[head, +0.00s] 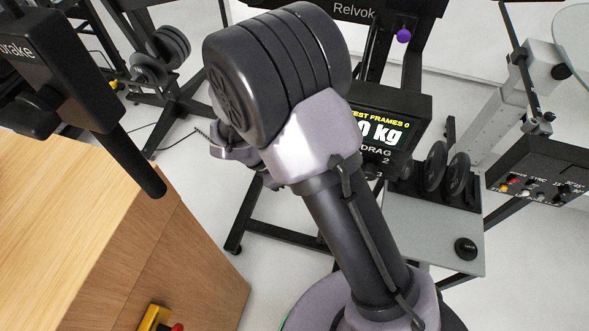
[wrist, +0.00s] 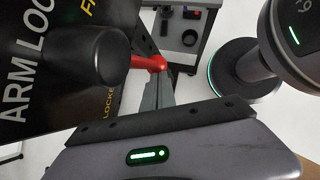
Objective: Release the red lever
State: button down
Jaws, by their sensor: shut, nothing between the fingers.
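The red lever (wrist: 152,62) shows in the wrist view as a short red bar with a rounded end, near the top middle. A large black round knob (wrist: 97,60) lies just left of it, in front of a black panel (wrist: 30,75) marked "ARM LOCK". My gripper (wrist: 157,82) is shut and empty. Its grey fingers point up towards the red end and overlap it in the picture; I cannot tell if they touch. In the head view my arm hides the gripper, and I cannot make out the red lever.
In the head view a wooden block (head: 160,235) stands at lower left, with a black "brake" unit (head: 65,65) above. A display in kg (head: 385,130) is behind my arm. A control box (head: 540,170) is at right. Bare floor shows between the stands.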

jog(key=s+d+r+n+g+h+p, duration=0.2)
jog(key=d+r+h+p, duration=0.2)
jog(key=d+h+p, duration=0.3)
jog(key=shift+s+d+h, duration=0.2)
jog(key=shift+s+h, duration=0.15)
jog(key=shift+h, duration=1.35)
jog(key=a+r, duration=0.1)
jog(key=a, duration=1.1)
jog(key=shift+w, duration=0.3)
